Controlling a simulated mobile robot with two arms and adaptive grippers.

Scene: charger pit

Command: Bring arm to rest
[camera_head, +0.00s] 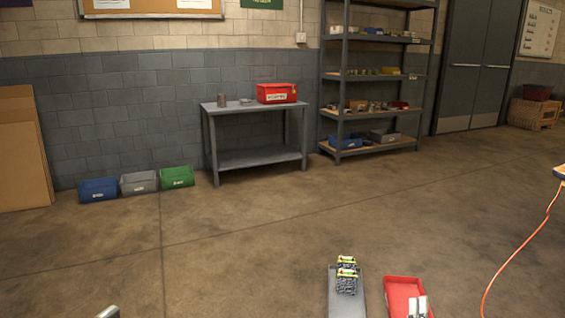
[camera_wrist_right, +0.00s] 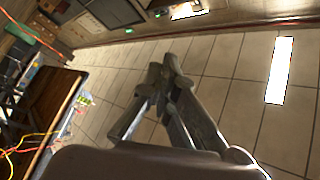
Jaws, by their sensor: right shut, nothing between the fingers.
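My right gripper (camera_wrist_right: 163,82) shows from close up in the right wrist view. Its dark grey fingers meet at the tips, and nothing is between them. Behind the fingers there is a pale tiled surface, and they touch nothing that I can see. In the head view, a small pale two-pronged shape overlaps the red tray (camera_head: 402,284) at the bottom edge. I cannot tell whether it is my right gripper or an item in the tray. A small grey metal part shows at the bottom left edge, too cut off to identify. My left gripper is not recognisable.
A grey tray (camera_head: 334,291) beside the red one holds dark blocks (camera_head: 347,283) with yellow-green tops. An orange cable (camera_head: 510,250) runs down at the right. A workbench (camera_head: 257,157), a shelf rack (camera_head: 375,118) and several bins stand along the wall. The middle floor is clear.

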